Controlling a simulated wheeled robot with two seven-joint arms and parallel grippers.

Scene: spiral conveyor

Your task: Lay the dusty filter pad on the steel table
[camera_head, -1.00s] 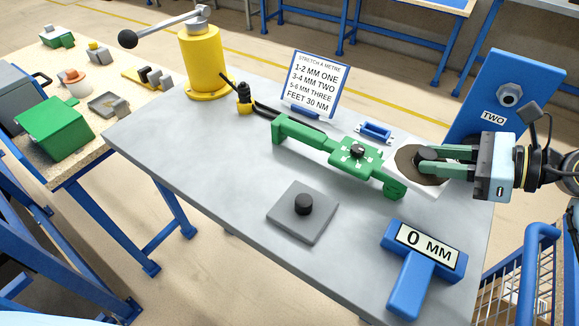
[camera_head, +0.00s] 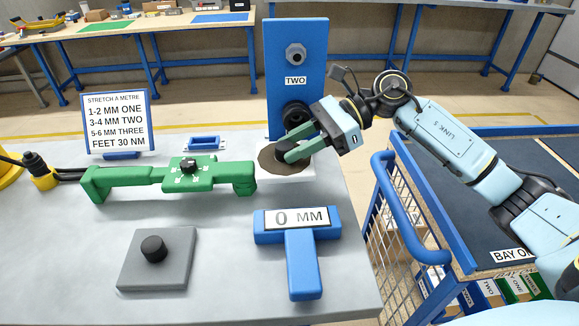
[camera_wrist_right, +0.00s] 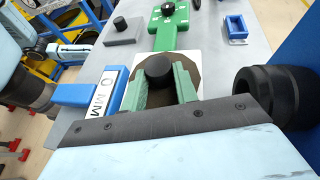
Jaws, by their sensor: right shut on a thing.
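The dusty filter pad is a white square pad (camera_head: 299,173) with a brown round patch and a black knob on top. It is at the right end of the steel table (camera_head: 214,243), just right of the green gauge. My right gripper (camera_head: 288,152) is shut on the pad's black knob, coming in from the right. In the right wrist view the green fingers (camera_wrist_right: 158,80) stand on both sides of the knob, over the pad. I cannot tell whether the pad touches the table top or is slightly above it. My left gripper is not in view.
A green gauge (camera_head: 210,176), a blue "0 MM" display (camera_head: 301,260), a grey plate with a black knob (camera_head: 170,272) and a small blue tray (camera_head: 204,143) are on the table. A blue "TWO" post (camera_head: 296,100) stands behind. A blue cart (camera_head: 398,212) stands at the right.

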